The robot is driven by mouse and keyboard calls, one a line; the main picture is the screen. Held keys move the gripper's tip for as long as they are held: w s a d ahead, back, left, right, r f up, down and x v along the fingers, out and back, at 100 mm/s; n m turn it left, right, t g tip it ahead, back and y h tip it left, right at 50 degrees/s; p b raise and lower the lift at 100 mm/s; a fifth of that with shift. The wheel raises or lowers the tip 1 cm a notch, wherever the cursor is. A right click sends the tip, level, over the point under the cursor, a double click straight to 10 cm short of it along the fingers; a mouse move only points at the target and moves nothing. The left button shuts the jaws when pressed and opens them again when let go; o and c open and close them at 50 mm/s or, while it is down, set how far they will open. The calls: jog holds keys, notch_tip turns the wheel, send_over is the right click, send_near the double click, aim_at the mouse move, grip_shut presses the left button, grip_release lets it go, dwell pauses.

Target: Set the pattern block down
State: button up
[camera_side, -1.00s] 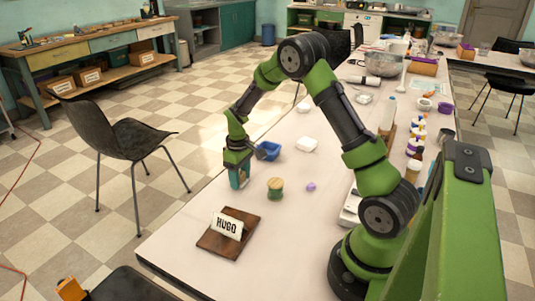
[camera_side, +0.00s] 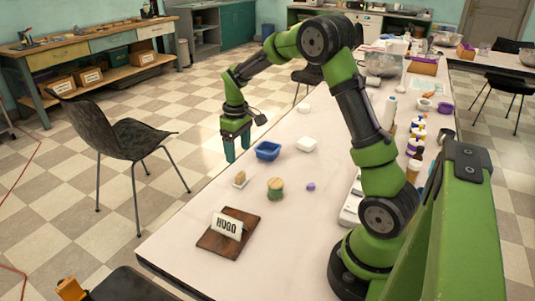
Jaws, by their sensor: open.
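A small tan block (camera_side: 240,178), which I take to be the pattern block, rests on a small pale piece near the table's left edge. It is too small to make out any pattern. My gripper (camera_side: 238,153) points down above and slightly beyond it in the side view. The teal fingers are apart and empty, clear of the block.
A blue tray (camera_side: 268,151) is close to the right of my gripper, with a white dish (camera_side: 306,145) beyond it. A green and tan round object (camera_side: 275,188) and a small purple piece (camera_side: 311,187) sit nearby. A wooden board (camera_side: 213,239) bears a HUGO card (camera_side: 228,226).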

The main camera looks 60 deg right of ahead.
jog(key=s+a+r+m+t, duration=0.25)
jog(key=s+a+r, duration=0.35)
jog(key=a+r, duration=0.5)
jog(key=s+a+r+m+t+y, duration=0.1)
jog(key=s+a+r+t+y, duration=0.1)
jog(key=s+a, duration=0.5)
jog(key=s+r+t, duration=0.1)
jog(key=s+t, duration=0.1)
jog(key=s, duration=0.3)
jog(key=shift+s+a+t, duration=0.15)
jog(key=shift+s+t, duration=0.15)
jog(key=shift+t, duration=0.05)
